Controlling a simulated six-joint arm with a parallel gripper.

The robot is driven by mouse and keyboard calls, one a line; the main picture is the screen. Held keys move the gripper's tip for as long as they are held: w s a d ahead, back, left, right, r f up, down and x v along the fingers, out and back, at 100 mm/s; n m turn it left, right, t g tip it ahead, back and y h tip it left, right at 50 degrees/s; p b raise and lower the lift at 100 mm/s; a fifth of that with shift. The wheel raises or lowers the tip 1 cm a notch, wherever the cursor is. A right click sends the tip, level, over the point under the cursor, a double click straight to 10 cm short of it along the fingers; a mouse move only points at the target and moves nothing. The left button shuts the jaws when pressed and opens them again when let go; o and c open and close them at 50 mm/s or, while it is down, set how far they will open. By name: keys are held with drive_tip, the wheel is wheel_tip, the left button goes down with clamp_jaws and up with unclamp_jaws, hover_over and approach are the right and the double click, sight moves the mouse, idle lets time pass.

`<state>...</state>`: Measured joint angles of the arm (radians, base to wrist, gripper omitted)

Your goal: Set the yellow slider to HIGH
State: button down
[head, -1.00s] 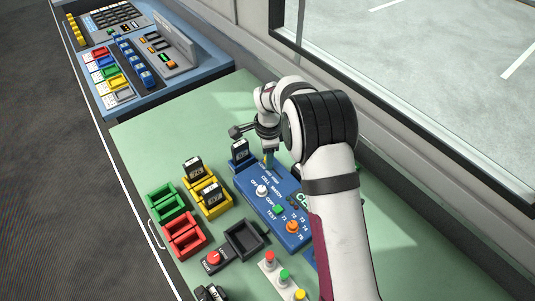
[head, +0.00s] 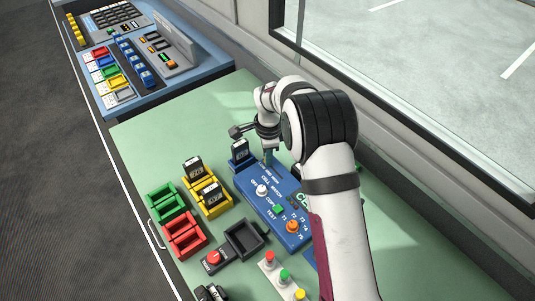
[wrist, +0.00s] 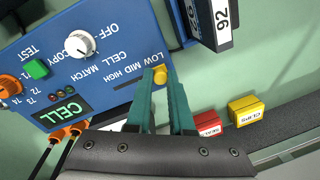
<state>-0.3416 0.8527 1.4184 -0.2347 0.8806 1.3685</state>
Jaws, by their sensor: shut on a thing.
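The yellow slider knob (wrist: 160,75) sits on the blue cell-match panel (wrist: 40,105), at the end of its slot beside the LOW label. The MID and HIGH labels lie to its left in the wrist view, upside down. My gripper (wrist: 162,78) has its teal fingers closed on either side of the knob and is shut on it. In the head view my gripper (head: 270,158) reaches down to the far left end of the panel, and the arm and fingers hide the knob there.
A white knob (head: 262,190), a green button (head: 279,209) and an orange knob (head: 292,226) share the panel. A black block (head: 239,150) marked 92 stands close by my fingers. Red and yellow (wrist: 247,110) blocks lie behind the fingers in the wrist view.

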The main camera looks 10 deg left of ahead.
sight(281, 177)
drive_tip(key=shift+d, duration=0.1)
idle(0.8)
drive_tip(key=s+d, duration=0.4)
drive_tip(key=shift+s+d, duration=0.25)
drive_tip(key=shift+s, duration=0.05)
drive_tip(key=c, duration=0.8)
unclamp_jaws()
drive_tip(key=shift+o, duration=0.2)
wheel_tip(281, 177, up, 16)
drive_tip(key=s, duration=0.1)
drive_tip(key=shift+s+d+f, duration=0.15)
drive_tip(key=shift+s+d, duration=0.1)
drive_tip(key=shift+s, duration=0.1)
